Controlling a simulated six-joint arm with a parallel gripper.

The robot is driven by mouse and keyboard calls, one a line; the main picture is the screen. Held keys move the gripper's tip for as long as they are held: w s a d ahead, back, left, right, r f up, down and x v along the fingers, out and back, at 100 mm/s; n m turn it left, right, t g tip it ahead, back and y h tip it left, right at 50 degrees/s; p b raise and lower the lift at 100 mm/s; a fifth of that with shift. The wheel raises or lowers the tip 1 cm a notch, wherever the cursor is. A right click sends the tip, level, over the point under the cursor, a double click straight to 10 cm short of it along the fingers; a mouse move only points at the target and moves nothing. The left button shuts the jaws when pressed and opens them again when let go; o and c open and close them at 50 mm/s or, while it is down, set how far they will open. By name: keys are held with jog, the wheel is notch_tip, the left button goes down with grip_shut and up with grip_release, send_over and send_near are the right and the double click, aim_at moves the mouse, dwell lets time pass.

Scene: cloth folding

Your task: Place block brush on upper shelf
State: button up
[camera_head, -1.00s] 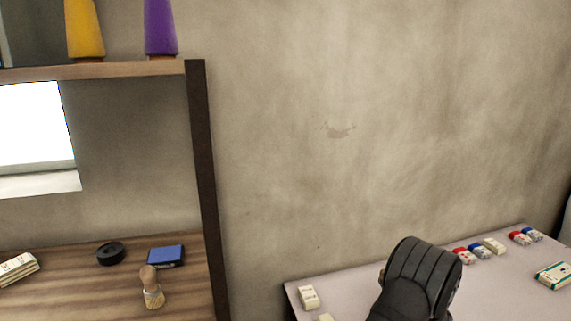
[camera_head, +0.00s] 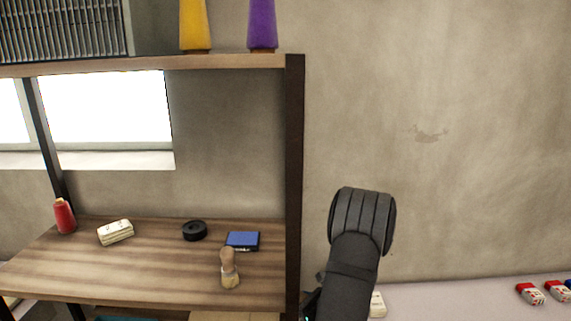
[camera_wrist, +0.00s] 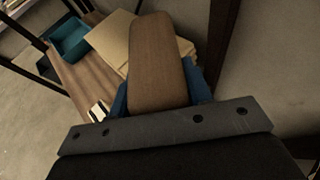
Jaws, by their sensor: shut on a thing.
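The block brush (camera_wrist: 155,62), with a brown wooden back, fills the middle of the wrist view. My gripper (camera_wrist: 160,100) is shut on it, and blue parts show on both sides beneath the wood. I cannot tell whether these are bristles or finger pads. In the head view my dark wrist stands just right of the shelf's dark post, below the upper shelf board; the fingertips and brush are hidden there. The upper shelf (camera_head: 150,65) is a wooden board bearing a yellow cone (camera_head: 195,25), a purple cone (camera_head: 262,25) and a grey ribbed box (camera_head: 65,30).
The dark post (camera_head: 295,170) stands beside my arm. A pale table (camera_head: 450,298) is at right.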

jog(key=a, duration=0.1)
jog(key=s+a, duration=0.1)
jog(key=a, duration=0.1)
jog(key=shift+s+a+r+n+y, duration=0.1)
jog(key=shift+a+r+n+y, duration=0.05)
jog(key=shift+n+y, duration=0.2)
dwell(0.8)
